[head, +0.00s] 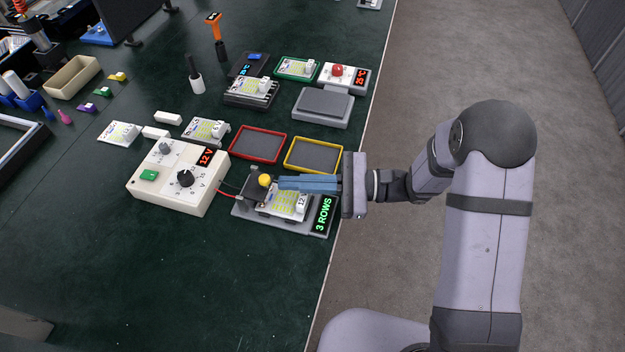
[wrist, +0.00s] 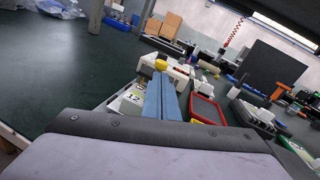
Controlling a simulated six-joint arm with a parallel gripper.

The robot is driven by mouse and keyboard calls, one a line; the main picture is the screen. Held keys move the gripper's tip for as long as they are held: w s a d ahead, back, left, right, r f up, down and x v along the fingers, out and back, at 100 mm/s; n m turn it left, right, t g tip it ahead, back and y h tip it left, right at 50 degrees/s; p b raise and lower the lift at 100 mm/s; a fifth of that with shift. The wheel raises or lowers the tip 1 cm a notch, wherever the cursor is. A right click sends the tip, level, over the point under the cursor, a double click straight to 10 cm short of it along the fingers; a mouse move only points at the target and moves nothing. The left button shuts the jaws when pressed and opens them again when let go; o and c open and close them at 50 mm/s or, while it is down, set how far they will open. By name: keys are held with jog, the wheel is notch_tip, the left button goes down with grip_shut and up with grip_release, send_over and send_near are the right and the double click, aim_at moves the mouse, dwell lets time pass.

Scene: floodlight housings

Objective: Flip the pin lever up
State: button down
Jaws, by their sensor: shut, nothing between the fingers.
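The pin lever shows as a yellow ball knob (head: 265,180) on a dark block at the left end of a grey test fixture. The fixture holds a white board with yellow rows (head: 283,203) and has a display reading "3 ROWS" (head: 323,214). My gripper (head: 281,183) is shut and empty, its blue fingers level above the board. The fingertips are just right of the knob; I cannot tell whether they touch it. In the wrist view the yellow knob (wrist: 160,65) is just past the tips of the blue fingers (wrist: 161,82). The lever's arm is mostly hidden.
A cream power supply (head: 177,182) reading 12 V stands left of the fixture, joined by a red wire. A red-rimmed tray (head: 232,153) and a yellow-rimmed tray (head: 342,165) lie behind it. Open green table (head: 90,260) lies at the front left.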

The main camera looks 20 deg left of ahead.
jog(key=shift+s+a, duration=0.2)
jog(key=shift+a, duration=0.4)
jog(key=shift+r+h+p, duration=0.3)
jog(key=shift+p, duration=0.55)
